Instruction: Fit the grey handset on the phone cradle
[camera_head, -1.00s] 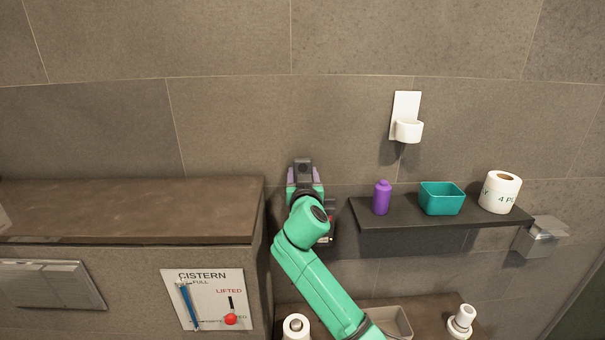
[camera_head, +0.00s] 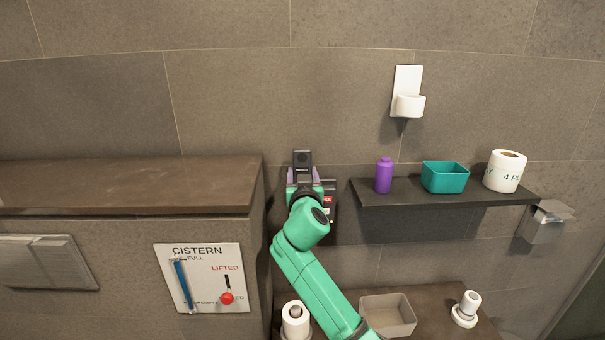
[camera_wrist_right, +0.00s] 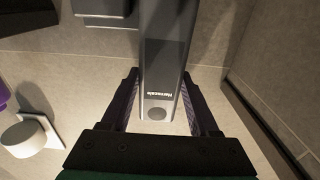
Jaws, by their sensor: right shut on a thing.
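The grey handset (camera_head: 303,159) stands upright in my right gripper (camera_head: 304,181), in front of the tiled wall. In the right wrist view the handset (camera_wrist_right: 166,50) lies between the two fingers of my right gripper (camera_wrist_right: 161,108), which is shut on it; lettering and a round spot show near its end. The dark phone cradle (camera_head: 329,203), with a red label, is on the wall just behind and right of the gripper. My arm hides much of it, and I cannot tell whether the handset touches it. My left gripper is not in view.
A dark shelf (camera_head: 450,194) at right holds a purple bottle (camera_head: 384,176), a teal bin (camera_head: 444,177) and a paper roll (camera_head: 504,172). A white wall holder (camera_head: 407,105) is above. A brown-topped ledge (camera_head: 120,185) stands close at left. An open tray (camera_head: 388,315) sits below.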

